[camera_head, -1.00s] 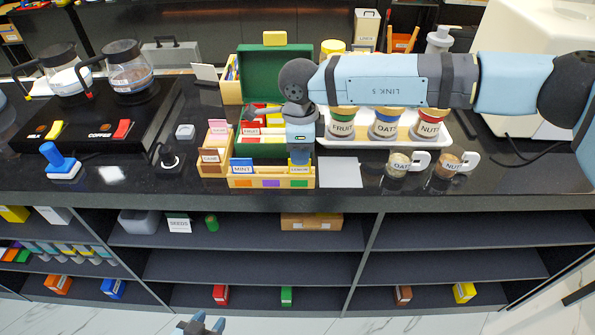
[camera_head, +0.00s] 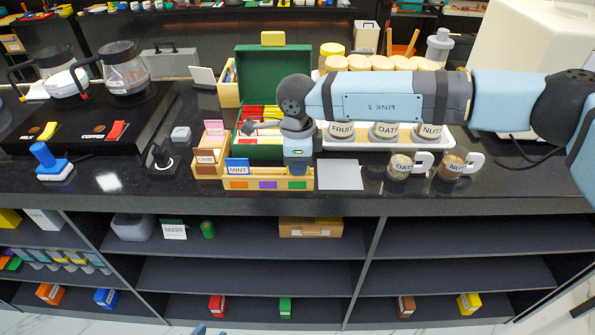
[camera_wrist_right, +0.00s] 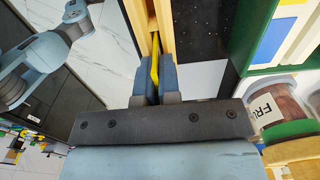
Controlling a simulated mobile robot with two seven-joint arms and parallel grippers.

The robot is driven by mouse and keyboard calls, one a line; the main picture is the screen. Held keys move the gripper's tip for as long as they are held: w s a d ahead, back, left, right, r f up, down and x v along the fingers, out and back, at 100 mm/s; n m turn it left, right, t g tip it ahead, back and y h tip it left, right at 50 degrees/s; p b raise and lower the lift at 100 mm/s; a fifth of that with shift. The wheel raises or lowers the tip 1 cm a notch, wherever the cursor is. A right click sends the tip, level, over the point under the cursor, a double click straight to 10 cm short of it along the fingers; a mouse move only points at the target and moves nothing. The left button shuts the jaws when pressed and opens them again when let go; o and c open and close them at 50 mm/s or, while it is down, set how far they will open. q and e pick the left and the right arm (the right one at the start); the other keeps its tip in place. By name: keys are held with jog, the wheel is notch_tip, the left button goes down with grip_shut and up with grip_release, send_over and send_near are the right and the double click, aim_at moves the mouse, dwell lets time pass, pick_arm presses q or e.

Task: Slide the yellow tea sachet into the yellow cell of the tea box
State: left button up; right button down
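The open tea box with a green lid (camera_head: 272,75) stands on the counter with red, yellow and green sachets inside. A wooden rack (camera_head: 240,183) stands in front of it with a blue MINT sachet (camera_head: 237,165). My right gripper (camera_head: 298,168) is low at the rack's right end. In the right wrist view its fingers (camera_wrist_right: 155,85) are close together on the thin yellow sachet (camera_wrist_right: 155,66), which lies along the wooden slot. In the head view the gripper hides the sachet.
A white tray (camera_head: 375,146) with labelled jars stands right of the tea box. A pale card (camera_head: 340,176) lies right of the rack, with two mugs (camera_head: 400,167) beyond. Another wooden rack (camera_head: 208,170) is on the left. Coffee pots (camera_head: 124,68) stand at far left.

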jog(key=shift+r, duration=0.7)
jog(key=shift+r+p, duration=1)
jog(key=shift+r, duration=2.55)
